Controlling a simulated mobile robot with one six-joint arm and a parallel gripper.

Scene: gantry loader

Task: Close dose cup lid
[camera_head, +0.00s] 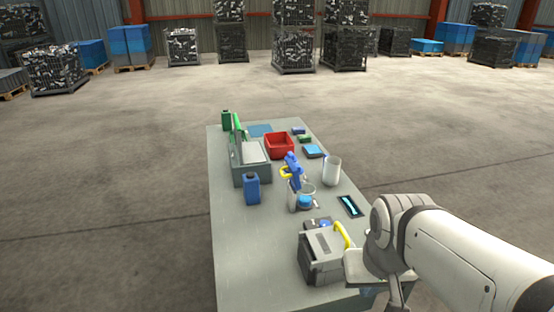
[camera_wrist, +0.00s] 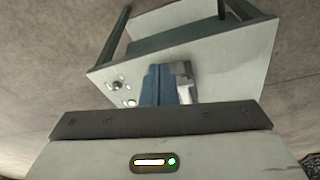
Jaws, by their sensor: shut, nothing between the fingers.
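What looks like the dose cup is a small clear cup with blue in it (camera_head: 305,201) at the middle of the grey table (camera_head: 228,270) in the head view. A pale ring at its top may be its lid, but I cannot tell how far open it stands. My gripper shows in the wrist view as two blue-grey fingers (camera_wrist: 159,72) side by side, shut and empty. In the head view my arm comes in from the right, near the front right table edge, well apart from the cup. The wrist view does not clearly show the cup.
A grey boxy device (camera_head: 320,258) with a yellow handle stands at the front of the table. A blue bottle (camera_head: 252,189), a white cup (camera_head: 332,171), a red bin (camera_head: 279,146) and a dark tray (camera_head: 350,206) stand around the cup. The table's front left is clear.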

